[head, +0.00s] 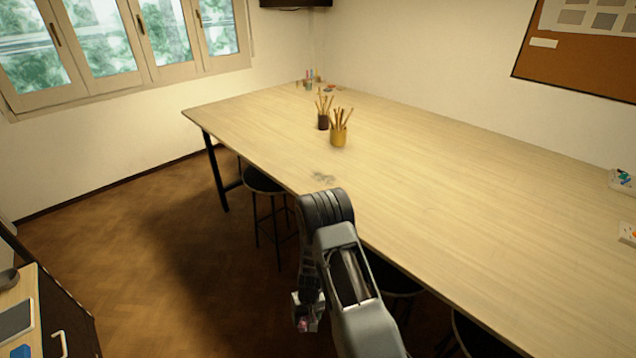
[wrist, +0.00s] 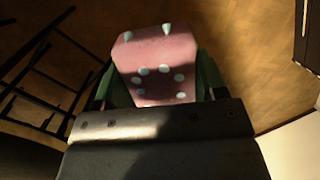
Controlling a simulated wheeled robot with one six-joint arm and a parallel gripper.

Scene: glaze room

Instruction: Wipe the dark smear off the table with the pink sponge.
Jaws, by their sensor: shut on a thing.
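My gripper (head: 306,312) hangs low at the near side of the table, below the tabletop and over the floor. It is shut on the pink sponge (head: 303,325), which shows only as a small patch in the head view. In the wrist view the pink sponge (wrist: 157,62) has pale spots and sits between the green fingers of my gripper (wrist: 158,82). The dark smear (head: 323,177) is a faint grey patch on the wooden table (head: 430,190), near its front edge and just beyond my arm's bend. The sponge is apart from the smear.
A yellow cup (head: 339,136) and a dark cup (head: 323,122) of brushes stand beyond the smear. Stools, such as one with a dark seat (head: 262,180), are under the front edge. A cabinet (head: 40,325) stands at the lower left. The table's middle right is bare.

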